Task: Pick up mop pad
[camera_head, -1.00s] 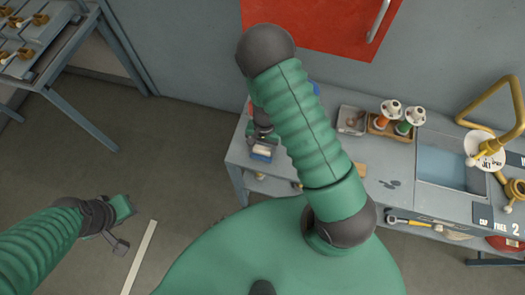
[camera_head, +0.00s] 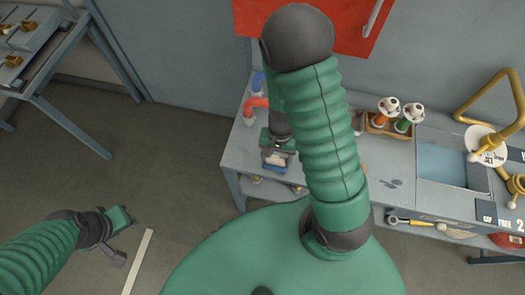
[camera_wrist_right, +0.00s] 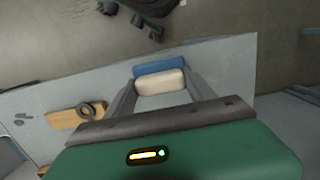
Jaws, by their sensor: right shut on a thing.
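The mop pad is a small block with a cream layer and a blue layer. In the right wrist view the mop pad (camera_wrist_right: 160,80) sits between the two fingers of my right gripper (camera_wrist_right: 163,88), which is shut on it. In the head view the mop pad (camera_head: 276,161) shows below my right gripper (camera_head: 277,150), over the front left part of the grey bench (camera_head: 237,150). I cannot tell whether it touches the bench top. My left gripper (camera_head: 120,235) is low at the left, away from the bench; its opening is unclear.
Red and blue curved pieces (camera_head: 256,105) stand at the bench's back left. A wooden holder with orange and green fittings (camera_head: 395,123), a sink (camera_head: 442,165) and a yellow pipe (camera_head: 490,95) are to the right. A metal rack (camera_head: 70,110) stands at upper left.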

